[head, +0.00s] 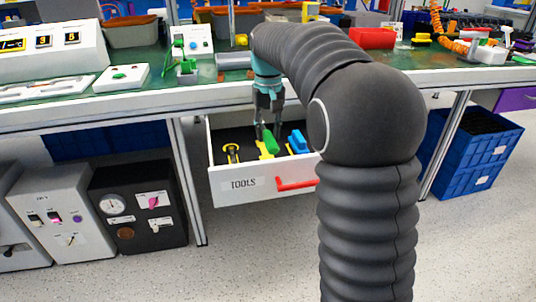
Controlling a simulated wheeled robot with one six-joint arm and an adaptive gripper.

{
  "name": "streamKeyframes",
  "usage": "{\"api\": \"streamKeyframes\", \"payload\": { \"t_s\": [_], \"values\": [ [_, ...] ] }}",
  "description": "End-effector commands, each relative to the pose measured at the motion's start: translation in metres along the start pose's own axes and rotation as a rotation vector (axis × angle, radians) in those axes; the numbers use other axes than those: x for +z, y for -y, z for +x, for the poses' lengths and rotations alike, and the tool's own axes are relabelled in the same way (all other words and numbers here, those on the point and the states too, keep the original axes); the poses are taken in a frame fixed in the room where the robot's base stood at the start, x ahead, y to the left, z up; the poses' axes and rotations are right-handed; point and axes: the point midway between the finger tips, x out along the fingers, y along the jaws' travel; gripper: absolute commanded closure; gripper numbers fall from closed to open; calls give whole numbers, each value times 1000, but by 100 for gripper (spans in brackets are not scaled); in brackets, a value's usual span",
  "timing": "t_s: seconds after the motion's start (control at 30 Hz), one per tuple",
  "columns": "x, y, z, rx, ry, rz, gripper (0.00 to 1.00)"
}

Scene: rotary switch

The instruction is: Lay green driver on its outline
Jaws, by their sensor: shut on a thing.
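The green driver (271,142) is in my gripper (268,124), which is shut on it. The driver hangs tilted, over or in the open tools drawer (222,189); I cannot tell whether it touches the drawer floor. A yellow shape (264,151) shows just left of and below the driver. It may be an outline or a tool; I cannot tell. A blue tool (298,142) lies to the right, with yellow beside it. A yellow ring-like shape (232,153) is at the left of the drawer. No green outline can be made out.
The drawer has a red handle (297,184) and hangs open below the green workbench (150,88). My arm hides the drawer's right end. A black gauge box (136,207) stands on the floor at left. Blue crates (468,160) stand at right. The floor in front is clear.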

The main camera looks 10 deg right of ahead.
Motion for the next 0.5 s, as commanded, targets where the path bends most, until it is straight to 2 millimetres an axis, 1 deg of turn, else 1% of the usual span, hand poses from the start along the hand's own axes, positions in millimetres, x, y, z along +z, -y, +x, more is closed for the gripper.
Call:
{"api": "streamKeyframes", "payload": {
  "t_s": [0.03,0.1,0.27,0.37,0.5],
  "values": [
    [0,0,9,0,1,0,100],
    [0,0,16,0,0,0,100],
    [0,0,25,0,0,-1,100],
    [0,0,36,0,0,-1,100],
    [0,0,54,0,0,-1,100]
  ]
}}
